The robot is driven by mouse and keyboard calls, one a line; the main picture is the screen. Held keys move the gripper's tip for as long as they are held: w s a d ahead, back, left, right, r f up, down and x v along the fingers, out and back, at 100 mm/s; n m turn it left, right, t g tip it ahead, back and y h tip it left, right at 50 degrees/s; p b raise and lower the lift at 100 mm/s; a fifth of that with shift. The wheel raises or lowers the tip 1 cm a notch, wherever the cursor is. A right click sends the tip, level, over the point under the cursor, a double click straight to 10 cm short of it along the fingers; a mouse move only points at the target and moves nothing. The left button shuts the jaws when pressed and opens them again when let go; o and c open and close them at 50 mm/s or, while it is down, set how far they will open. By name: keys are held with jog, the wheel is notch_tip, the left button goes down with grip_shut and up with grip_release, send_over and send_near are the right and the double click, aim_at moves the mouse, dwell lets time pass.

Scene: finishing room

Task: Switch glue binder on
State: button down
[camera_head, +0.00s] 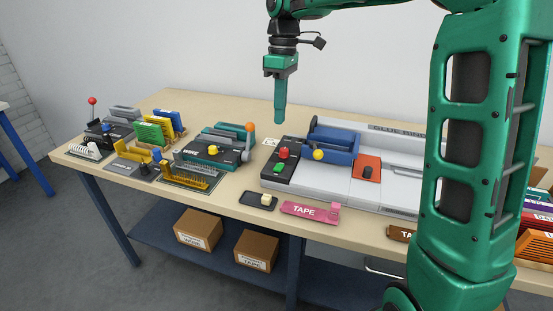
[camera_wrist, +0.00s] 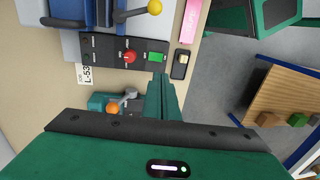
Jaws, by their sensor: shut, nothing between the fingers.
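The glue binder (camera_head: 400,190) is a long light-grey machine with a blue clamp part (camera_head: 332,145), its rear label partly hidden by my arm. Its black control panel (camera_head: 271,178) at the left end carries a red button (camera_head: 283,153) and a green button (camera_head: 278,168). In the wrist view the red button (camera_wrist: 129,57) and green button (camera_wrist: 157,57) lie just beyond the fingertips. A yellow ball knob (camera_head: 318,155) and an orange plate with a dark switch (camera_head: 368,158) sit further right. My gripper (camera_head: 279,119) is shut and empty, pointing down above the panel, apparently not touching it.
A teal machine (camera_head: 212,151) with an orange-knobbed lever stands left of the binder. Several small devices crowd the left end. Cardboard boxes (camera_head: 198,229) stand on the lower shelf.

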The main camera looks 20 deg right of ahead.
aim_at(277, 168)
jog(key=f, duration=0.4)
jog(key=s+f, duration=0.1)
jog(key=f, duration=0.4)
jog(key=a+f, duration=0.1)
jog(key=f, duration=0.4)
jog(key=shift+s, duration=0.2)
